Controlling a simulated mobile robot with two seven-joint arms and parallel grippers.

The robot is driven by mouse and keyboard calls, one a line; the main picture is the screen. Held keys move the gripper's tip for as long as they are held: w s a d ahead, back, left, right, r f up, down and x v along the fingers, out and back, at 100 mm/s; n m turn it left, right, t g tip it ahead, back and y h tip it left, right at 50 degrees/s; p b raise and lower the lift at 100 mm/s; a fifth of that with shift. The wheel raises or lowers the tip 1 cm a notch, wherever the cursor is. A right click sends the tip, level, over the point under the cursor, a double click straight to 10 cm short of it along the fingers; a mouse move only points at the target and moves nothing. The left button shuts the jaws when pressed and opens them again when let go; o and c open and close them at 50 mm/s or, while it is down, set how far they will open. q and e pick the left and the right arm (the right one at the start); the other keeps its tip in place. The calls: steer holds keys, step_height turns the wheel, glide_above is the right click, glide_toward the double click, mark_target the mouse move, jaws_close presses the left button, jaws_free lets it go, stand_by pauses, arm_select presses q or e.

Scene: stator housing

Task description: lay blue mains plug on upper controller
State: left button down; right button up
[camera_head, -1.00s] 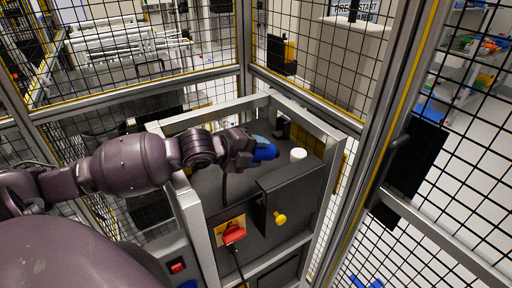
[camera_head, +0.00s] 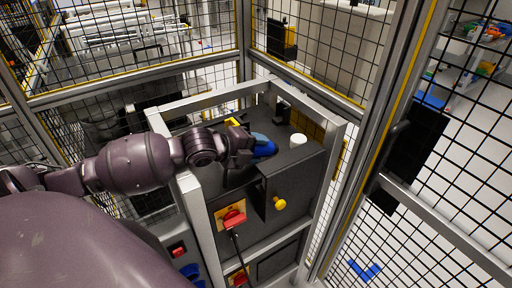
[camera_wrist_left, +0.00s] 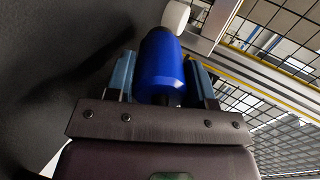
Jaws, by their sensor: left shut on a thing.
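The blue mains plug (camera_head: 264,147) is held in my left gripper (camera_head: 255,147) over the dark top of the upper controller (camera_head: 295,165). In the left wrist view the plug (camera_wrist_left: 161,68) sits between the two fingers of the gripper (camera_wrist_left: 160,82), with its far end close to a white round knob. Whether the plug touches the controller's top cannot be told. The black cable hangs from the controller's front at the red switch. My right gripper is not in view.
A white knob (camera_head: 298,140) stands on the controller top right of the plug. A metal frame (camera_head: 190,205) surrounds the controller. A red switch (camera_head: 232,218) and a yellow knob (camera_head: 279,203) are on its front. Mesh fence panels (camera_head: 140,75) stand behind and right.

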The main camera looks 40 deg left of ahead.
arm_select(q)
steer(key=shift+c, duration=2.1)
jaws_free()
steer(key=shift+s+a, duration=0.1)
steer(key=b+v, duration=0.1)
steer(key=v, duration=0.7)
steer(key=shift+s+a+r, duration=0.1)
steer(key=shift+s, duration=0.2)
steer(key=shift+v, duration=0.95)
steer(key=shift+r, duration=0.1)
